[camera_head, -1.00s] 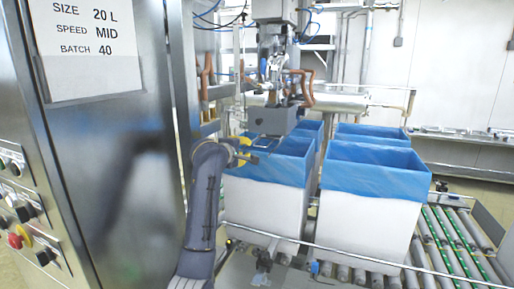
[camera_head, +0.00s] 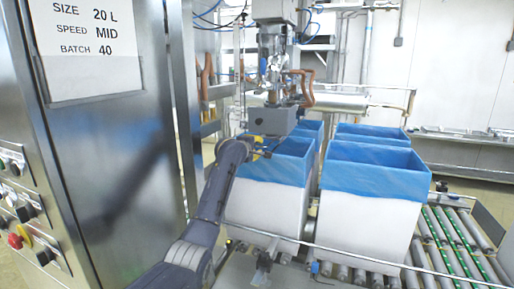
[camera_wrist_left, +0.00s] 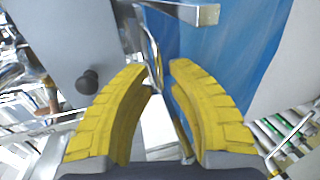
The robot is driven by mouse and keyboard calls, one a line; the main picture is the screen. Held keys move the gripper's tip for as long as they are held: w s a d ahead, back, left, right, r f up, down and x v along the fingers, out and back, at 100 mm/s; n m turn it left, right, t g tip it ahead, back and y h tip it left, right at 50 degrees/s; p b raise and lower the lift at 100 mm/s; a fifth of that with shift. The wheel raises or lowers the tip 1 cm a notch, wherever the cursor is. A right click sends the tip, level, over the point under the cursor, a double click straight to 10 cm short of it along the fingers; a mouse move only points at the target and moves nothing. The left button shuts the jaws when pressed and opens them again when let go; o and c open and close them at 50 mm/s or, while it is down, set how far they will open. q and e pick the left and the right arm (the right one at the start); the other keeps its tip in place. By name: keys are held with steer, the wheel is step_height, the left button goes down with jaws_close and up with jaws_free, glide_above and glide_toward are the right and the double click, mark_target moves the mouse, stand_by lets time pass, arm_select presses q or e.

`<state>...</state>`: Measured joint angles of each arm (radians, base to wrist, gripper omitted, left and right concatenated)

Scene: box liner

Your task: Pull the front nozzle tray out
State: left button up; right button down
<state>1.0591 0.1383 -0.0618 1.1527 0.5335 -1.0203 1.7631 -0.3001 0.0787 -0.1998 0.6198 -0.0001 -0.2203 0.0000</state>
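The front nozzle tray appears to be part of the grey box-shaped filling head (camera_head: 271,121) hanging above the near left lined box; I cannot make out its edges clearly. In the left wrist view a grey panel (camera_wrist_left: 60,45) with a black knob (camera_wrist_left: 88,82) lies left of my fingers. A thin metal loop, like a handle (camera_wrist_left: 154,58), stands at the gap between the fingertips. My left gripper (camera_wrist_left: 160,72) is open, its yellow fingers apart. In the head view my left gripper (camera_head: 258,152) is mostly hidden behind my wrist, just below the filling head. My right gripper is not in view.
White boxes with blue liners (camera_head: 378,172) stand on a roller conveyor (camera_head: 455,235). A metal cabinet (camera_head: 115,130) with a sign and buttons is close on the left. A thin rail (camera_head: 370,257) crosses in front of the boxes.

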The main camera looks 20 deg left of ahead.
arm_select(q)
steer(key=shift+w+f, duration=0.1)
steer(key=shift+w, duration=0.25)
jaws_close()
stand_by(0.4)
